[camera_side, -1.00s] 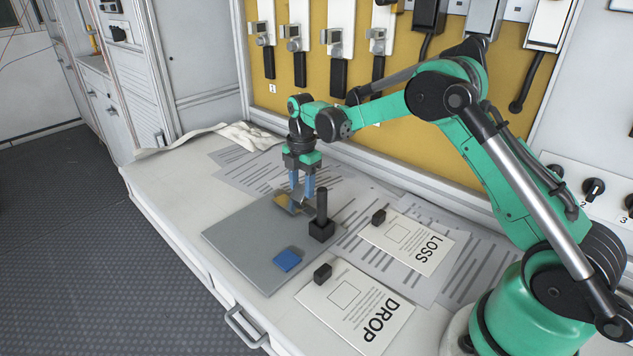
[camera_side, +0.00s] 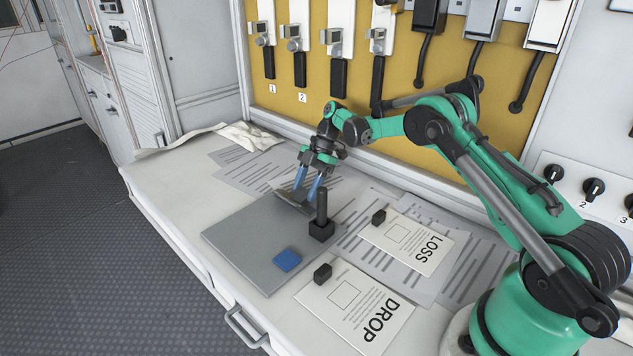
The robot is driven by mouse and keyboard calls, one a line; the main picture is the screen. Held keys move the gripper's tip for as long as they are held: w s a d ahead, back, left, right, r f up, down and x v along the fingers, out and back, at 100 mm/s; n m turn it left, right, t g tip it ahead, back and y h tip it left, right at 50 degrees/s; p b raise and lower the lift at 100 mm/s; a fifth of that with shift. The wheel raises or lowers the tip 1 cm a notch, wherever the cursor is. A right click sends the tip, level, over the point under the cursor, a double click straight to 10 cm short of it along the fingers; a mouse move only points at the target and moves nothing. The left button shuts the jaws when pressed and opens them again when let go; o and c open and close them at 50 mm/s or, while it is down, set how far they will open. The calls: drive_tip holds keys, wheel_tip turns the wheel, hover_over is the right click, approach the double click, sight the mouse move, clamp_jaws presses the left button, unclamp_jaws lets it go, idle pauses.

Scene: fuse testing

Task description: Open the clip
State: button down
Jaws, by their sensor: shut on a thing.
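My gripper (camera_side: 304,197) is at the far right edge of the grey board (camera_side: 235,236), tilted, with its blue fingers pointing down. Its fingertips are shut on a grey, plate-like piece, which I take to be the clip (camera_side: 291,205). The fingers partly hide the clip, and how far it is open cannot be told. A black block with an upright black handle (camera_side: 321,207) stands just right of the fingers, close in the picture. A blue square (camera_side: 287,260) lies on the near part of the board.
A white cloth (camera_side: 235,136) lies at the back left. White and black switches (camera_side: 335,60) hang on the yellow panel behind. The board's left part is clear.

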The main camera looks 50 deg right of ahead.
idle(0.3)
drive_tip(key=shift+c, duration=1.8)
unclamp_jaws()
drive_tip(key=shift+d, duration=0.1)
drive_tip(key=shift+v, duration=2.75)
